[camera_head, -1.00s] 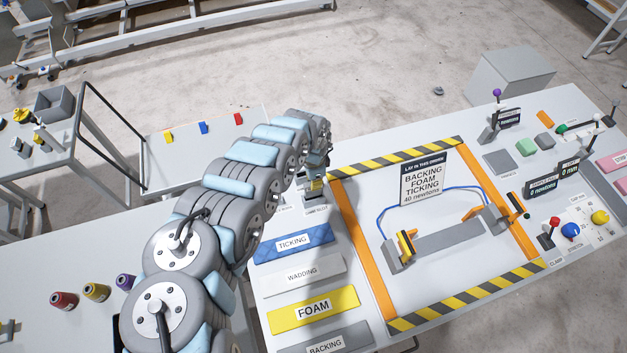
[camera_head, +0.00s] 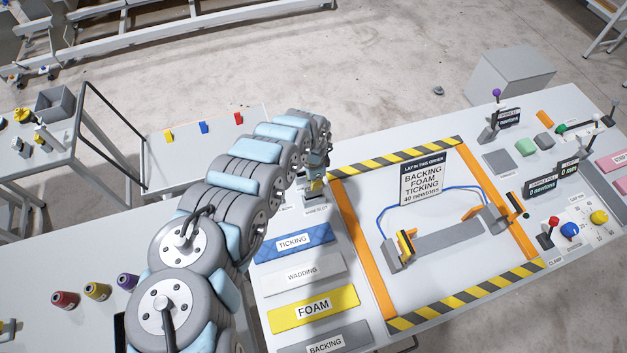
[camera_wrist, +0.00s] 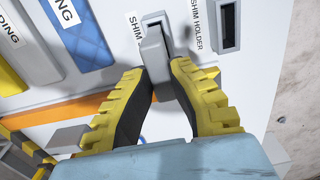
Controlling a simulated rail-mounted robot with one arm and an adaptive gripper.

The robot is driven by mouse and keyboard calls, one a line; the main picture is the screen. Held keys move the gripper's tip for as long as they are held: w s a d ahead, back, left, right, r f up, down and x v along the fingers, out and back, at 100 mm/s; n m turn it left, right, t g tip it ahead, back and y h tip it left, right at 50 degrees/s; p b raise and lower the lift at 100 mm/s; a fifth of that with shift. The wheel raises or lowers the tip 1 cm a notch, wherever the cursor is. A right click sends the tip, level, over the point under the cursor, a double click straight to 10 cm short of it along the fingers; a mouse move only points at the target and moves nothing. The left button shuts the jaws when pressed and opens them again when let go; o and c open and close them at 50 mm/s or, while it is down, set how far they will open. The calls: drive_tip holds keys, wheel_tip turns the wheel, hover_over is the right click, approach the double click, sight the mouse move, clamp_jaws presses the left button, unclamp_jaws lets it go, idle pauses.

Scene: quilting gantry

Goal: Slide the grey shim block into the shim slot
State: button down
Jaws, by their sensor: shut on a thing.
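The grey shim block (camera_wrist: 154,58) is in the wrist view, pinched between the yellow, black-padded fingertips of my gripper (camera_wrist: 158,76). The shim slot (camera_wrist: 156,19) is a light grey raised fitting just beyond the block, beside a partly hidden "SHIM" label. The block overlaps the slot's opening in this view; I cannot tell how deep it sits, if at all. In the head view my gripper (camera_head: 314,182) is low over the table by the slot's label, and the block cannot be made out there.
The shim holder (camera_wrist: 229,25), with a dark, empty-looking opening, is right of the slot. The blue ticking panel (camera_head: 293,242), wadding panel (camera_head: 303,273) and yellow foam panel (camera_head: 313,308) lie nearby. An orange rail (camera_head: 362,246) of the striped frame runs to the right.

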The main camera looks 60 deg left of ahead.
drive_tip(key=shift+f+b, duration=1.6)
drive_tip(key=shift+f, duration=0.95)
idle(0.8)
drive_tip(key=c, duration=1.1)
unclamp_jaws()
drive_tip(key=shift+r, duration=0.1)
drive_tip(key=shift+r, duration=0.1)
drive_tip(key=shift+w+a+r, duration=0.1)
drive_tip(key=shift+r, duration=5.75)
